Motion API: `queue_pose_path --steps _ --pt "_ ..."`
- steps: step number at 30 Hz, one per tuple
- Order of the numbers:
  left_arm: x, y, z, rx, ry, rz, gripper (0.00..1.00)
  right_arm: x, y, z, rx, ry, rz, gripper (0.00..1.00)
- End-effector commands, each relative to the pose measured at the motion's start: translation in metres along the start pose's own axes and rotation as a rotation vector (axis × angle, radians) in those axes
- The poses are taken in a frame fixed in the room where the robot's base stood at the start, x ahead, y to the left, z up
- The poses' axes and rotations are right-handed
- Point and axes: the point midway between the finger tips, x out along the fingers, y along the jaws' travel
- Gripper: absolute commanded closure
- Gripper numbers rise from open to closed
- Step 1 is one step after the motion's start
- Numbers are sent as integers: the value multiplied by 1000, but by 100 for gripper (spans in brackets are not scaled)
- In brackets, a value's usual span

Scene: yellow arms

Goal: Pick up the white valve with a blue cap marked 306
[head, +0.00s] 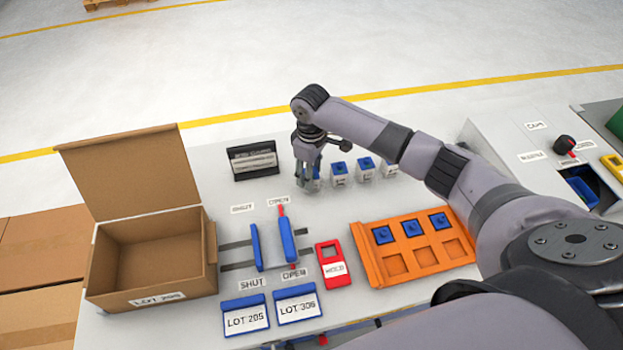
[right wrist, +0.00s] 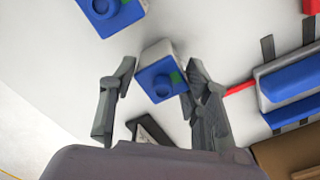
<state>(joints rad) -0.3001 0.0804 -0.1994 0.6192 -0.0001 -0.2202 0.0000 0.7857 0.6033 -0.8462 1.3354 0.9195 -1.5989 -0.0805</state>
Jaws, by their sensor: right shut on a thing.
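A row of small white valves with blue caps stands at the back of the white table, among them one valve (head: 340,173) just right of my gripper. My right gripper (head: 309,180) is at the left end of this row, shut on the leftmost valve (head: 317,184), which its fingers partly hide. In the right wrist view the held valve (right wrist: 160,82) sits between the two fingertips (right wrist: 161,72), blue cap towards the camera, with a green patch on it. A neighbouring valve (right wrist: 108,14) is close by. I cannot read the valves' numbers. My left gripper is out of view.
An orange tray (head: 372,270) holds several blue-capped pieces in its back row. An open cardboard box (head: 150,285) stands at left. Blue slide blocks (head: 287,240), a red-and-white tag (head: 333,265), LOT 205 (head: 245,316) and LOT 306 (head: 298,305) cards, and a black sign (head: 252,160) are nearby.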

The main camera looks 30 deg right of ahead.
Motion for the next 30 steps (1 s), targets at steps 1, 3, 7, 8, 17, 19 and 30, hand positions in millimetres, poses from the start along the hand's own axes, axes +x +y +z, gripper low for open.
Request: queue_pose_path --steps 1,3,7,8,17,19,30 --pt "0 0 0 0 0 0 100 0 0 0 0 0 0 68" --pt "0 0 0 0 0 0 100 0 0 0 0 0 0 72" --pt "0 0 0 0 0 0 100 0 0 0 0 0 0 81" --pt "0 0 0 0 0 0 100 0 0 0 0 0 0 83" --pt "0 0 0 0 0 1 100 -1 0 0 0 1 0 87" --pt "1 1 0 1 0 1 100 -3 0 0 0 1 0 87" --pt "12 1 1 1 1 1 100 -60 1 -1 -1 7 3 87"
